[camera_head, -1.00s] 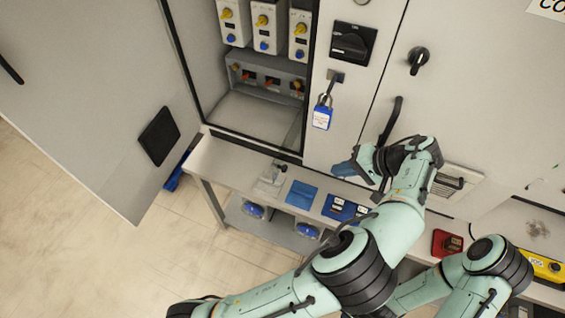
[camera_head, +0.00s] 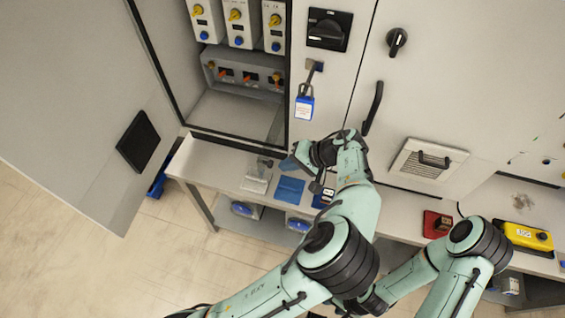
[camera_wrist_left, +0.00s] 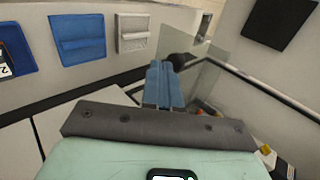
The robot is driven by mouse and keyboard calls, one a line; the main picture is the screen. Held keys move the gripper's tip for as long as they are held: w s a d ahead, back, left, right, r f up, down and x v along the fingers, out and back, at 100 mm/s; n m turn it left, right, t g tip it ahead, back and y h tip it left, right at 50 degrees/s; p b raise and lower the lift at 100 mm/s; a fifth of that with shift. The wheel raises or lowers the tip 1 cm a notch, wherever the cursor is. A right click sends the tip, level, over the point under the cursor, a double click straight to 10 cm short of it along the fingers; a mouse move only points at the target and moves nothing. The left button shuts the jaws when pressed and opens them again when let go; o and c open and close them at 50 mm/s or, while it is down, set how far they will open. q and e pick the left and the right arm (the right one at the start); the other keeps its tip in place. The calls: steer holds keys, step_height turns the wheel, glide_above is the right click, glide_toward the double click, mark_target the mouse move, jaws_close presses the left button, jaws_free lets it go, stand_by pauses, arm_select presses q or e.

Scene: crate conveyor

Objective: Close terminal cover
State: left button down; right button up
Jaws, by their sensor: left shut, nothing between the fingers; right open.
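The terminal cover looks like a clear pane (camera_wrist_left: 205,72) with a black knob (camera_wrist_left: 178,60) in the left wrist view. In the head view the clear pane (camera_head: 277,124) shows faintly at the lower right of the open cabinet bay, and a dark knob (camera_head: 265,162) shows above the bench. My left gripper (camera_head: 289,162) is just right of that knob, its blue fingers shut and empty. In the left wrist view the fingertips (camera_wrist_left: 163,68) point at the knob and appear very close; I cannot tell whether they touch. My right gripper is not visible; only its arm shows at lower right.
The open bay holds a grey terminal block (camera_head: 240,72). A blue padlock (camera_head: 304,107) hangs right of it. The cabinet door (camera_head: 70,110) stands open at left. The bench (camera_head: 200,165) below carries a blue pad (camera_head: 289,190), a red box (camera_head: 436,224) and a yellow box (camera_head: 527,236).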

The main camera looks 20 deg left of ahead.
arm_select(q)
steer(key=shift+w+a, duration=0.1)
steer(key=shift+a, duration=0.75)
steer(key=shift+a+f, duration=0.1)
